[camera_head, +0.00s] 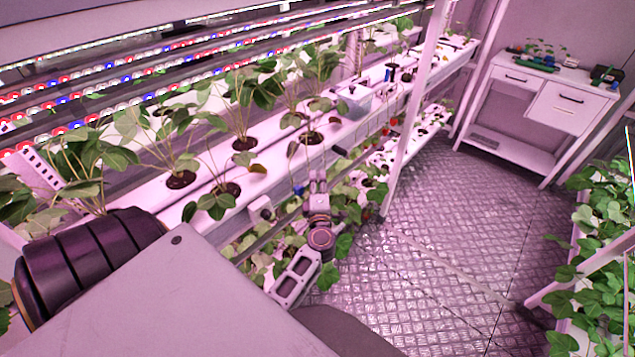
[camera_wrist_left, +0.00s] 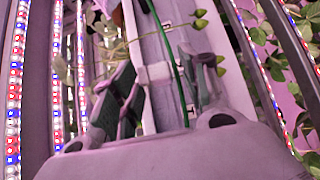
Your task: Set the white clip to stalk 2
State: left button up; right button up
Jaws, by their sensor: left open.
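My left gripper (camera_head: 318,186) is at the front edge of the lower planted gutter. In the left wrist view its two dark-padded fingers (camera_wrist_left: 160,88) stand apart. A small pale block (camera_wrist_left: 155,73), which looks like the white clip, shows between the fingers; I cannot tell whether they touch it. A green stalk (camera_wrist_left: 179,62) runs just right of the block, close to the right finger. I cannot tell whether the block is around the stalk or beside it, nor which number the stalk has. My right gripper is not in view.
White gutters (camera_head: 275,172) with strawberry plants run along the left, under rows of red, white and blue lights (camera_head: 150,90). A white post (camera_head: 408,120) stands right of the gripper. A white cabinet (camera_head: 545,100) is at the back. The metal floor (camera_head: 440,235) is clear.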

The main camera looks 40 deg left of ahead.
pick_arm(q)
jog(key=v, duration=0.6)
jog(key=shift+d, duration=0.1)
dwell(0.7)
